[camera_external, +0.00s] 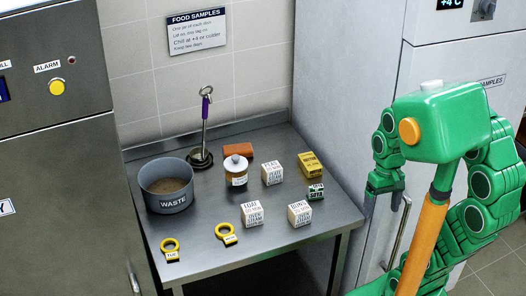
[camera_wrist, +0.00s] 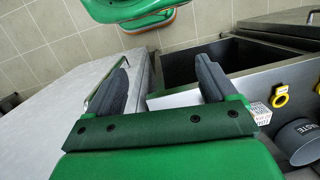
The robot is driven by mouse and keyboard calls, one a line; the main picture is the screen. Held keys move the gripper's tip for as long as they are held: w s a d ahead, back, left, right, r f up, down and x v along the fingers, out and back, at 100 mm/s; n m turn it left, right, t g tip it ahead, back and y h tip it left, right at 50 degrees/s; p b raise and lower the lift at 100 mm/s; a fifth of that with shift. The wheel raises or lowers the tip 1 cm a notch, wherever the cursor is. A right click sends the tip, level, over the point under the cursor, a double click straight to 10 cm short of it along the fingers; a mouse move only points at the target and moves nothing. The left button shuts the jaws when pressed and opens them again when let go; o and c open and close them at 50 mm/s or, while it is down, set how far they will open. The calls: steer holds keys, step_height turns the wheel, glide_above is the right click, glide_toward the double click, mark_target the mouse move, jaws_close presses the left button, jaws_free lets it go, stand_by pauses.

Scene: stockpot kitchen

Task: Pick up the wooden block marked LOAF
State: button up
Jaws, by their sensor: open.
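The block marked LOAF (camera_external: 252,213) is a pale cube with dark print, standing near the front middle of the steel table (camera_external: 205,240). My gripper (camera_external: 384,190) is up to the right of the table, well apart from the block. In the wrist view its two dark fingers are spread with nothing gripped between them (camera_wrist: 163,80). A pale printed block (camera_wrist: 260,113) shows beside the right finger there; I cannot tell which block it is.
A similar pale block (camera_external: 299,213) stands right of LOAF, another (camera_external: 273,172) behind. Yellow ring tags (camera_external: 227,234) lie to its left. The WASTE pot (camera_external: 168,186), jar (camera_external: 236,171), ladle stand (camera_external: 201,158), brick (camera_external: 238,151), yellow box (camera_external: 311,165) and green block (camera_external: 316,191) are also there.

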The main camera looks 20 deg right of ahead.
steer(key=w+a+f+m+y, duration=0.3)
steer(key=w+a, duration=0.6)
steer(key=m+t+y, duration=0.1)
steer(key=m+y, duration=0.4)
steer(key=m, duration=0.5)
glide_toward(243, 216)
steer(key=s+d, duration=0.1)
steer(key=s+d+f, duration=0.1)
steer(key=s, duration=0.1)
steer(key=shift+s+d, duration=0.1)
steer(key=shift+d, duration=0.1)
steer(key=f+m, duration=0.1)
steer(key=w+a+f+y, duration=0.1)
steer(key=f+m, duration=0.1)
steer(key=shift+w+a+f+m+t+y, duration=0.3)
steer(key=shift+w+a+f, duration=0.05)
steer(key=shift+w+a, duration=0.05)
steer(key=shift+s+a+m+y, duration=0.2)
steer(key=shift+a+m+y, duration=0.35)
steer(key=shift+y, duration=0.25)
steer(key=shift+w+a+r+m+t+y, duration=0.1)
steer(key=shift+w+a+m+t+y, duration=0.25)
steer(key=shift+m+t+y, duration=0.25)
steer(key=shift+x, duration=2.4)
steer(key=shift+c, duration=0.3)
steer(key=c, duration=1.1)
